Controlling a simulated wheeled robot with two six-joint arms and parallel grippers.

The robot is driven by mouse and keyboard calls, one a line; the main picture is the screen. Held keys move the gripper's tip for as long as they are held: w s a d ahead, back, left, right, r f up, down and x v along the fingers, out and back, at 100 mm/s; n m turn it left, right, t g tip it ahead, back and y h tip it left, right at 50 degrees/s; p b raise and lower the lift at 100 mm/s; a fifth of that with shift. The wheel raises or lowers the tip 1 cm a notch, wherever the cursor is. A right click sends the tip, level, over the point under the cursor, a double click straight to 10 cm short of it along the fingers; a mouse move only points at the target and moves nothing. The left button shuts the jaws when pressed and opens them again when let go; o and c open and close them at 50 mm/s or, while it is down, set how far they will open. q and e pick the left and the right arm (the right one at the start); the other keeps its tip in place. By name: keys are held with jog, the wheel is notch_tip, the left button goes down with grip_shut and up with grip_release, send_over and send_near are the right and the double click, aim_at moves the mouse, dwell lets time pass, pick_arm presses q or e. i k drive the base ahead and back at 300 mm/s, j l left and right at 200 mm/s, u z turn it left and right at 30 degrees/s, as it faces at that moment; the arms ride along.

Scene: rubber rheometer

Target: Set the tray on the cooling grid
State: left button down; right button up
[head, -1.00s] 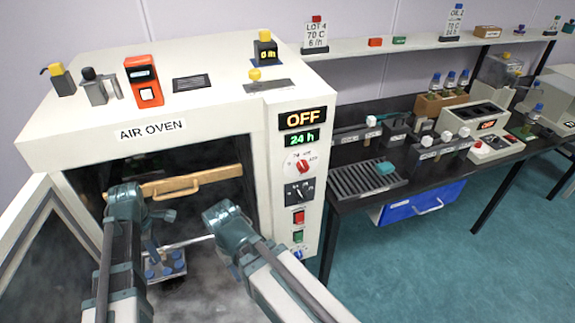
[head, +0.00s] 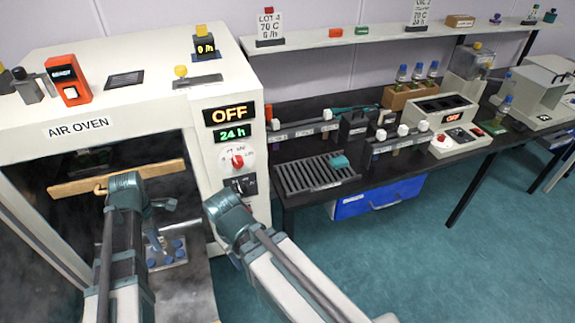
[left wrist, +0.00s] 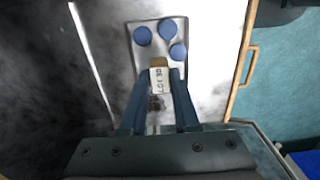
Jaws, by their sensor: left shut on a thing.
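The tray (head: 180,262) is a small grey metal plate with blue round pieces on it. It is low in front of the oven opening in the head view. My left gripper (head: 155,236) is shut on it. In the left wrist view the fingers (left wrist: 158,100) close on a pale lettered tab at the near end of the tray (left wrist: 150,60), and three blue discs show.
The air oven (head: 150,110) is open and its display reads OFF. A tan bar with a handle (head: 125,178) crosses its opening. The black bench (head: 365,175) holds white-knobbed fixtures (head: 402,135) beside the grid.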

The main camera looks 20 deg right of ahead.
aim_at(299, 175)
jog(key=k+l, duration=0.1)
jog(key=l, duration=0.45)
jog(key=k+l, duration=0.1)
jog(key=l, duration=0.45)
jog(key=k+l, duration=0.15)
jog(key=l, duration=0.4)
jog(key=k+l, duration=0.1)
jog(key=l, duration=0.45)
